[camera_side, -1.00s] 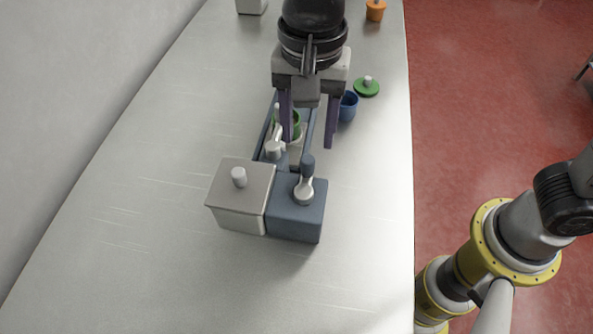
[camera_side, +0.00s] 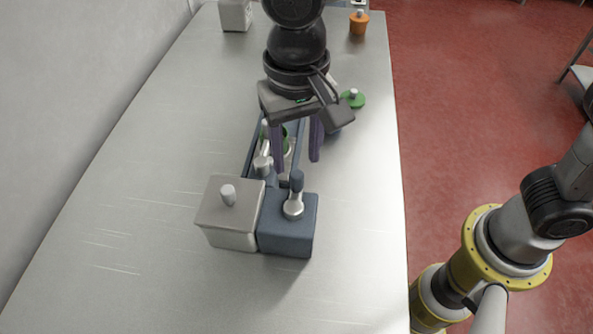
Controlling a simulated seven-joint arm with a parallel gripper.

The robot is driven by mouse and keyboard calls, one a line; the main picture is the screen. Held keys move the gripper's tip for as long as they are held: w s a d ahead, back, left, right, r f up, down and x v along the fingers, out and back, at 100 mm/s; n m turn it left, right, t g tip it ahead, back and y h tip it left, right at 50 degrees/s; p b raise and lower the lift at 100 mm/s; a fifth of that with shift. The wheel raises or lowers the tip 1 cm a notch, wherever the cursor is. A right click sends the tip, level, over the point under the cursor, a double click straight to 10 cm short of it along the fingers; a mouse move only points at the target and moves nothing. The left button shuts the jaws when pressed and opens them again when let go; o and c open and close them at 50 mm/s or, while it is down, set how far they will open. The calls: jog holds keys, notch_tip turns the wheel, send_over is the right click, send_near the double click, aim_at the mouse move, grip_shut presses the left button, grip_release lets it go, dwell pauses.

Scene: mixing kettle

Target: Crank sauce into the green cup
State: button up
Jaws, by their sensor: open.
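The green cup (camera_side: 284,133) stands in the narrow blue channel behind the blue dispenser box (camera_side: 287,235), partly hidden by my gripper. A silver lever (camera_side: 263,163) stands at the near end of the channel. Nothing shows between the fingers. Whether a finger touches the cup cannot be told.
A grey lidded box (camera_side: 230,215) adjoins the blue box on the left. A green lid (camera_side: 352,98) lies behind my gripper to the right. An orange pot (camera_side: 359,23) and a white container (camera_side: 235,15) stand at the far end. The near table is clear.

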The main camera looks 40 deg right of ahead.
aim_at(297, 173)
jog(key=shift+f, duration=2.65)
